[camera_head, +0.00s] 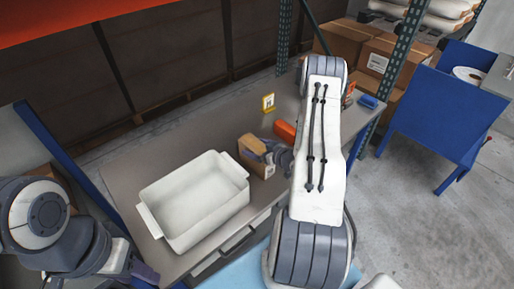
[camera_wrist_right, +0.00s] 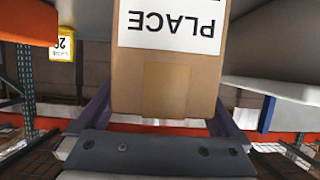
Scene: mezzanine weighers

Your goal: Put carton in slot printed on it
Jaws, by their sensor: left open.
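A brown carton (camera_head: 254,155) is at the middle of the grey table, right of the white tub. In the right wrist view the carton (camera_wrist_right: 165,80) fills the space between my right gripper's fingers (camera_wrist_right: 165,120). Its white label shows "PLACE" upside down; the rest of the label is cut off. My right gripper (camera_head: 272,156) appears shut on the carton, with a finger against each side. Whether the carton touches the table is hard to tell. My left gripper (camera_head: 145,273) is open and empty at the lower left, near the table's front edge. No printed slot number is readable.
A white tub (camera_head: 195,200) stands empty on the table (camera_head: 125,160). A yellow sign (camera_head: 268,103) stands at the back; it also shows in the right wrist view (camera_wrist_right: 62,46). An orange object (camera_head: 285,131) and a blue item (camera_head: 368,101) lie further right. Rack posts flank the table.

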